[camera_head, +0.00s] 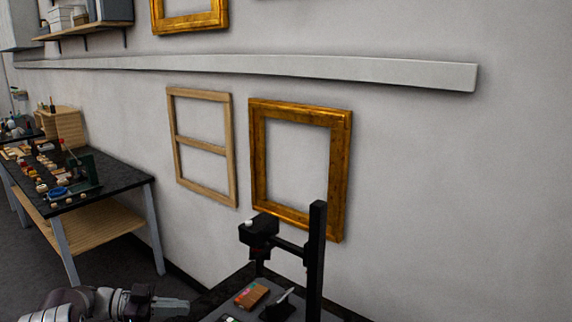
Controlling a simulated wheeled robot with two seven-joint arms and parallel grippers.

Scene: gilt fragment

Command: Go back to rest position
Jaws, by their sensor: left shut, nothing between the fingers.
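My left gripper (172,308) shows at the bottom edge of the head view, its arm (75,302) coming in from the left. Its fingers are shut with nothing between them. They point right, close to the left edge of a dark table (215,291), and appear apart from the things on it. My right gripper is not in view.
A black stand (316,255) with a camera-like head (258,230) rises from the dark table. An orange-brown box (252,295) lies beside it. A gilt frame (340,170) and a wooden frame (172,140) hang behind. A cluttered workbench (110,190) stands left; floor between is clear.

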